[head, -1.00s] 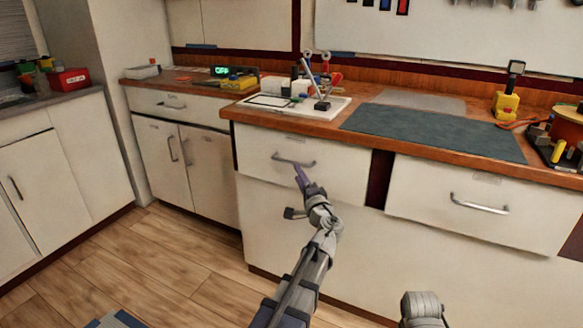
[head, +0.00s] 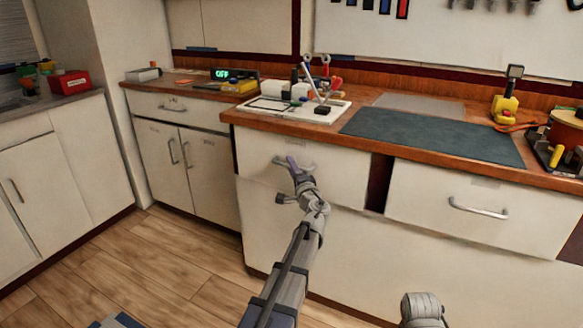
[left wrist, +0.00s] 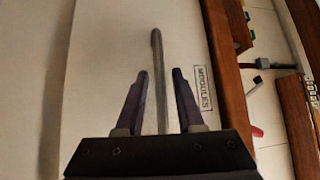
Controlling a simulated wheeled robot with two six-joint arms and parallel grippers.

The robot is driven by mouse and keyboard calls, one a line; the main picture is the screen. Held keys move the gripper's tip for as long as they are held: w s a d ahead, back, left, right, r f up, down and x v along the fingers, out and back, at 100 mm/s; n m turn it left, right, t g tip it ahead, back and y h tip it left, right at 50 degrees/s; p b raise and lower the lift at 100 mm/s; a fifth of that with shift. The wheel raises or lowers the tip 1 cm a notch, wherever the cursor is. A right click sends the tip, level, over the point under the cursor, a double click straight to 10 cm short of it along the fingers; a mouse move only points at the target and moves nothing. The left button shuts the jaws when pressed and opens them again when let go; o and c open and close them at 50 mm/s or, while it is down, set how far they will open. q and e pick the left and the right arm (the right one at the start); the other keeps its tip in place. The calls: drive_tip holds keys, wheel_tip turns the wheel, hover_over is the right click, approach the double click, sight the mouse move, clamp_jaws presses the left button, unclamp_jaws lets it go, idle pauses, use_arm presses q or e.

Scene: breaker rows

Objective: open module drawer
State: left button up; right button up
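The module drawer (head: 342,179) is the white front under the left part of the wooden counter, and it looks shut. Its label reads MODULES in the left wrist view (left wrist: 204,89). Its grey bar handle (head: 308,166) is partly hidden by my left gripper (head: 291,167). In the left wrist view the handle (left wrist: 157,75) runs between the two dark fingers of that gripper (left wrist: 160,78). The fingers are apart, with a gap on each side of the bar. My right gripper is out of view.
A second drawer (head: 478,217) with its own handle is to the right. On the counter are a white tray (head: 280,111) with small parts, a dark green mat (head: 432,136) and a yellow tool (head: 505,105).

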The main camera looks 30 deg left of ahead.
use_arm(q)
clamp_jaws()
idle(1.2)
